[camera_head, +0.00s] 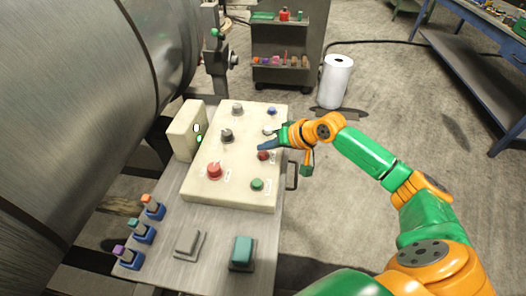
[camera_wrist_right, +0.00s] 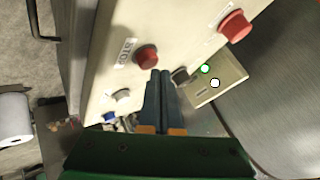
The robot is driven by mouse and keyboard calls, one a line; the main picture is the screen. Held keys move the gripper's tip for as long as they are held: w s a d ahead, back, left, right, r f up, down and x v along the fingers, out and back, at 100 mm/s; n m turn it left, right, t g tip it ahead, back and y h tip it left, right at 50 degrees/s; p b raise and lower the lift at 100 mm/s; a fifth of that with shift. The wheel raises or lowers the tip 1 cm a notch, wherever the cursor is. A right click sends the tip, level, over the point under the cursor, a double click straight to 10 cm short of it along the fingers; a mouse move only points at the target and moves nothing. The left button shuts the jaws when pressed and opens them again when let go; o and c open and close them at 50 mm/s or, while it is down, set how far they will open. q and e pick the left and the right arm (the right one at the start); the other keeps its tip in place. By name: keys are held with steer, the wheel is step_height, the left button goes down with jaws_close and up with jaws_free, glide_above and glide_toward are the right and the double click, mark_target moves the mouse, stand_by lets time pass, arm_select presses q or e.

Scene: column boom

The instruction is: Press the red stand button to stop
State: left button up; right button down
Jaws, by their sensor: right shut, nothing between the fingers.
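A cream control panel (camera_head: 232,183) sits on a metal bench. It carries a small dark red button (camera_head: 263,156) on its right side and a larger red button (camera_head: 214,170) at front left. My right gripper (camera_head: 263,148) is shut and empty, its blue fingers over the panel by the small red button. In the right wrist view the shut fingertips (camera_wrist_right: 161,74) lie just beside the small red button (camera_wrist_right: 146,57), which has a white label; contact cannot be told. The larger red button (camera_wrist_right: 236,27) is farther off. My left gripper is not in view.
A big metal cylinder (camera_head: 75,110) fills the left. A white roll (camera_head: 335,82) stands on the floor beyond.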

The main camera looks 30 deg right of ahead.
mark_target(266, 154)
steer(key=shift+f, duration=0.55)
stand_by(0.4)
steer(key=shift+r, duration=0.1)
steer(key=shift+r+p, duration=0.9)
steer(key=shift+p, duration=0.1)
step_height(266, 154, up, 5)
steer(key=p, duration=0.6)
steer(key=shift+r, duration=0.1)
stand_by(0.4)
